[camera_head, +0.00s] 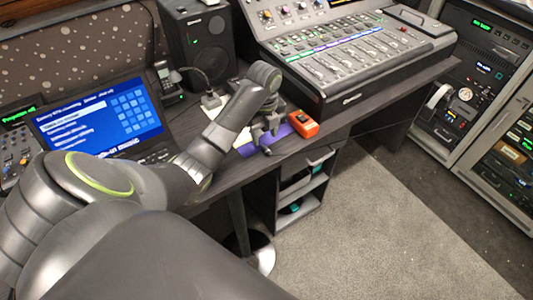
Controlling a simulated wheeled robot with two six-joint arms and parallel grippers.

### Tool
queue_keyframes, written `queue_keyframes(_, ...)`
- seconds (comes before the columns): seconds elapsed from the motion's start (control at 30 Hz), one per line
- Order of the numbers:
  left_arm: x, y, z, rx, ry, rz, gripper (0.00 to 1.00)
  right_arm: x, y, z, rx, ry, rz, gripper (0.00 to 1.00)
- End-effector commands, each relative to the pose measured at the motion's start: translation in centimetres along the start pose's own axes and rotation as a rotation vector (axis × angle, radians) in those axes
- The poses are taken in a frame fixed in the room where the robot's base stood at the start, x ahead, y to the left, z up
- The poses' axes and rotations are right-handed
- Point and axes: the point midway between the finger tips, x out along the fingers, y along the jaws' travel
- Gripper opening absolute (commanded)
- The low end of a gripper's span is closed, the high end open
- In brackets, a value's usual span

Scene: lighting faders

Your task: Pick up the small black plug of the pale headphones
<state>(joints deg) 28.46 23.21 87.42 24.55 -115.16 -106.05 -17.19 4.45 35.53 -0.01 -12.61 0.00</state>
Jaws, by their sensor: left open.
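My left arm reaches in from the left across the desk. My left gripper (266,148) points down, open, low over the desk's front edge, above a purple flat item and just left of an orange box. A pale curved band (437,97) on the front of the rack at the right looks like the pale headphones. It is far from my left gripper. I cannot make out the small black plug; it may be hidden by my gripper or too small to tell. My right gripper does not show.
The orange box (303,124) sits close to the gripper's right. A mixing console (360,55) stands behind it on the right. A black speaker (200,45), a handheld radio (167,80) and a blue-screened monitor (100,118) stand at the back left. Open floor lies in front.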

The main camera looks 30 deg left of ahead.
Motion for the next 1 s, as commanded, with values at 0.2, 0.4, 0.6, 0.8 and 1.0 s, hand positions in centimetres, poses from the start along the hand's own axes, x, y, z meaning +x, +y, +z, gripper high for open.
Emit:
queue_keyframes(0.2, 1.1, 0.0, -0.1, 0.000, 0.000, 0.000, 0.47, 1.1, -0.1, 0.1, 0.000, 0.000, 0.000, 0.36)
queue_keyframes(0.4, 3.9, 0.0, -0.4, 0.000, 0.001, 0.000, 0.47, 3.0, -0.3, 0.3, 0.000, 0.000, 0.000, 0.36)
queue_keyframes(0.6, 5.3, 0.1, -0.3, -0.001, 0.000, 0.001, 0.47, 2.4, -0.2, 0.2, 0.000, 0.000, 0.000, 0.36)
queue_keyframes(0.8, 5.3, 0.1, -0.3, 0.000, -0.001, 0.000, 0.43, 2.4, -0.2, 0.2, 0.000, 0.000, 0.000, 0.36)
queue_keyframes(1.0, 5.2, 0.1, -0.3, 0.000, -0.001, 0.000, 0.17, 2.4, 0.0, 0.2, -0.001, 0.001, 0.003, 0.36)
